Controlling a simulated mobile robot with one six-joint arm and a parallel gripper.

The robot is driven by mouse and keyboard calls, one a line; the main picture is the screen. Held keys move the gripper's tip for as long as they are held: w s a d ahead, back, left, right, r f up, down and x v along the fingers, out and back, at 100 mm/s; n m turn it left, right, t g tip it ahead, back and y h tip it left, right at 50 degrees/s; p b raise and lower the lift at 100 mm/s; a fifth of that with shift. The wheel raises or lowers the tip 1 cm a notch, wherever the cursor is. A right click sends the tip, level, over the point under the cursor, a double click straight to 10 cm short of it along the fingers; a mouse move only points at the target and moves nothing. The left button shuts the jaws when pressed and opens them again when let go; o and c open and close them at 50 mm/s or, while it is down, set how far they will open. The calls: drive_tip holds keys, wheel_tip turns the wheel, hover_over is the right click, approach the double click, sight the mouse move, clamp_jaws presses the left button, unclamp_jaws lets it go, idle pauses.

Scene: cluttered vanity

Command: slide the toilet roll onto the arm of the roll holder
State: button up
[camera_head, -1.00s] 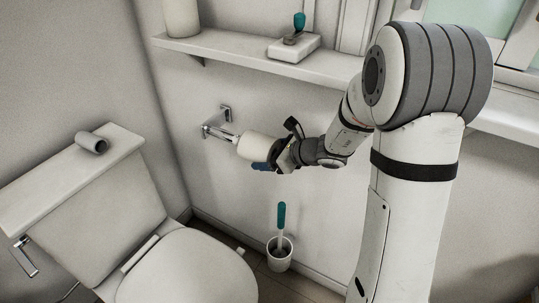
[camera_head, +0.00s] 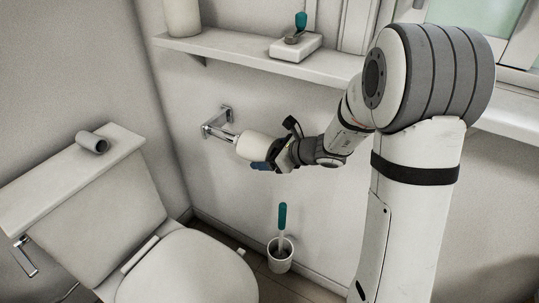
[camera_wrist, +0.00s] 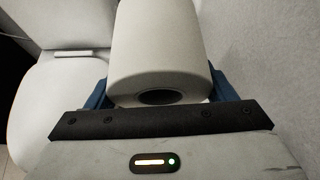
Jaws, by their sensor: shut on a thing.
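The white toilet roll (camera_head: 259,147) is held in my gripper (camera_head: 262,165) in front of the wall. In the wrist view the roll (camera_wrist: 158,45) sits between the two blue fingers of my gripper (camera_wrist: 165,88), with its near end and dark core hole facing the camera. The chrome roll holder (camera_head: 212,127) is fixed to the wall, and its arm points right to the roll's left end. The arm's tip is hidden at the roll, so I cannot tell how far inside it is.
A shelf (camera_head: 240,58) with a soap dish (camera_head: 294,47) runs above the holder. The toilet (camera_head: 150,235) stands at lower left, with a grey cardboard tube (camera_head: 92,142) on its cistern. A toilet brush in its cup (camera_head: 280,255) stands on the floor below.

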sight(235, 141)
drive_tip(key=shift+w+a, duration=0.4)
drive_tip(key=shift+a, duration=0.15)
drive_tip(key=shift+w+a+b, duration=0.35)
drive_tip(key=shift+a+b, duration=0.15)
idle(0.9)
drive_tip(key=shift+w+a+b, duration=0.15)
drive_tip(key=shift+w+a, duration=0.25)
drive_tip(key=shift+a, duration=0.2)
drive_tip(key=shift+w+a+b, duration=0.15)
drive_tip(key=shift+w+a, duration=0.2)
drive_tip(key=shift+a, duration=0.25)
idle(0.3)
drive_tip(key=shift+w+a+b, duration=0.2)
drive_tip(key=shift+a+b, duration=0.1)
drive_tip(key=shift+a, duration=0.05)
idle(0.4)
drive_tip(key=shift+w+a, duration=0.6)
drive_tip(key=shift+a, duration=0.3)
drive_tip(key=shift+w+a+b, duration=0.1)
drive_tip(key=shift+a+b, duration=0.1)
drive_tip(key=shift+b, duration=0.15)
idle(0.6)
drive_tip(key=shift+w+a, duration=0.35)
drive_tip(key=shift+a, duration=0.2)
drive_tip(key=shift+w+a, duration=0.35)
drive_tip(key=shift+a, duration=0.2)
